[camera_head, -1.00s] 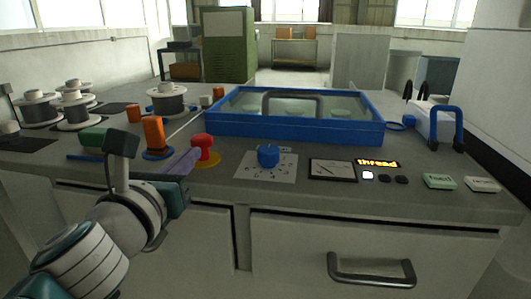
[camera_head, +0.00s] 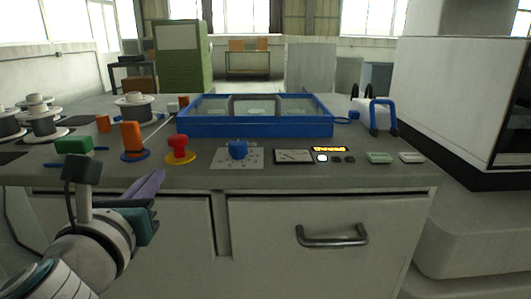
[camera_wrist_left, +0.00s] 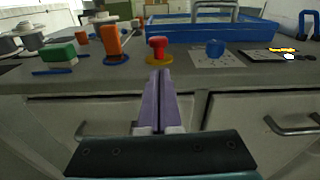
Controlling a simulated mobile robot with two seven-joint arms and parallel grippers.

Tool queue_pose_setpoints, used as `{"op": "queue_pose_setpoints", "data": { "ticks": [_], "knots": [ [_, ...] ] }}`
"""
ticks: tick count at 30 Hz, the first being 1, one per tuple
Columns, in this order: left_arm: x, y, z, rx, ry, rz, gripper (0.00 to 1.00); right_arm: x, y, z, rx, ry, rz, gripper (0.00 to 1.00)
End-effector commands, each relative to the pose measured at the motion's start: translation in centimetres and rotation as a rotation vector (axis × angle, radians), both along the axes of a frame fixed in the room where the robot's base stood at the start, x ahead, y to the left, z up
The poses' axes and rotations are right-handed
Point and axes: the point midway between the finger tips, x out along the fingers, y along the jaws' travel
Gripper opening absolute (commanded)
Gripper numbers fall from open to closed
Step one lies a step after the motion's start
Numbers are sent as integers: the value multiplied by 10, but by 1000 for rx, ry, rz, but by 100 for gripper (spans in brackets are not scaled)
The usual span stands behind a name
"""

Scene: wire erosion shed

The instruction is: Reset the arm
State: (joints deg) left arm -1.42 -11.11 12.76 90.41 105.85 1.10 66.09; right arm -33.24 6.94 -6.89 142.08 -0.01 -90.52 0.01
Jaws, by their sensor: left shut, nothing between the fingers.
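My left gripper (camera_head: 148,187) is in front of the grey bench's (camera_head: 330,178) front edge, at the lower left in the head view. In the left wrist view its two purple fingers (camera_wrist_left: 159,100) lie together, shut and empty, pointing at the bench. A red mushroom button (camera_head: 178,147) on a yellow disc stands just beyond the fingertips, apart from them. My left arm (camera_head: 90,240) comes in from the lower left. My right gripper is in neither view.
A blue dial (camera_head: 238,149) on a marked plate, a gauge (camera_head: 294,156), a lit display (camera_head: 330,149) and green and white buttons line the bench front. A blue-framed tank (camera_head: 254,126) stands behind. An orange block (camera_head: 131,138), green block (camera_head: 73,146) and wire spools (camera_head: 133,107) are at left.

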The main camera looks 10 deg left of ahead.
Motion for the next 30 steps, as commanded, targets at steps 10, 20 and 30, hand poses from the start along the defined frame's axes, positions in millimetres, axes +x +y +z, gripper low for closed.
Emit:
{"op": "queue_pose_setpoints", "data": {
  "ticks": [10, 20, 30],
  "knots": [
    [-46, -115, 107, 1113, -84, -589, 0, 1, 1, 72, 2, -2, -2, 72],
    [-202, -132, 78, 2450, -41, -1579, 0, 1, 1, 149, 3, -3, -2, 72],
    [-268, -68, 159, -2249, -75, 1713, 0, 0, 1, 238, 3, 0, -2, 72]
  ]
}}
